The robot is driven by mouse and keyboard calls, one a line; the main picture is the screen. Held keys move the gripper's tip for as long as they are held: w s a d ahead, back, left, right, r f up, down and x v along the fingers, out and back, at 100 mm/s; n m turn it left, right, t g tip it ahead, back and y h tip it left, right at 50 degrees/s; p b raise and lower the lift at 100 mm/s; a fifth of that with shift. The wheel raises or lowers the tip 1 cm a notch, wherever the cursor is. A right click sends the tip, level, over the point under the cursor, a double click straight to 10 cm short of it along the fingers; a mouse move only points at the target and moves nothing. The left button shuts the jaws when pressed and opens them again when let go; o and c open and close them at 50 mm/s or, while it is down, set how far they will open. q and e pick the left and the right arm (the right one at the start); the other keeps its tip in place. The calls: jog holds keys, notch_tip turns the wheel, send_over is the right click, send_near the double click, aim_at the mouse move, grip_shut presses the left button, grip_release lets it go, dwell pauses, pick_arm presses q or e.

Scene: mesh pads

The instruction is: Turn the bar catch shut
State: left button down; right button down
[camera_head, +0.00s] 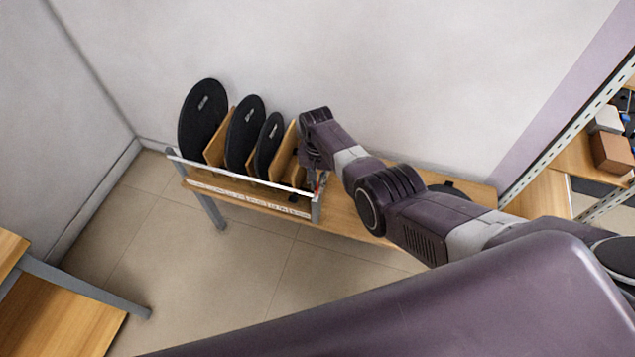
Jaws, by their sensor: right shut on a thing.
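A white bar (240,175) runs across the front of a wooden rack (215,148) that holds black round mesh pads (245,133). The bar's right end meets a grey post (316,209), where a small red part of the catch (317,187) shows. My right gripper (311,178) reaches down at this end and is shut on the catch. Its fingers hide most of the catch, so I cannot tell its angle. My left gripper is out of view.
The rack stands on a wooden bench (352,218) along the wall. Another black disc (448,190) lies behind my right arm. Shelves with boxes (612,152) stand at the right, and a wooden table (60,310) at the lower left. The floor between is clear.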

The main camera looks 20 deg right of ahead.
aim_at(317, 186)
jog(key=shift+m, duration=0.6)
jog(key=c, duration=2)
grip_release()
jog(key=shift+c, duration=0.2)
notch_tip(317, 186, up, 12)
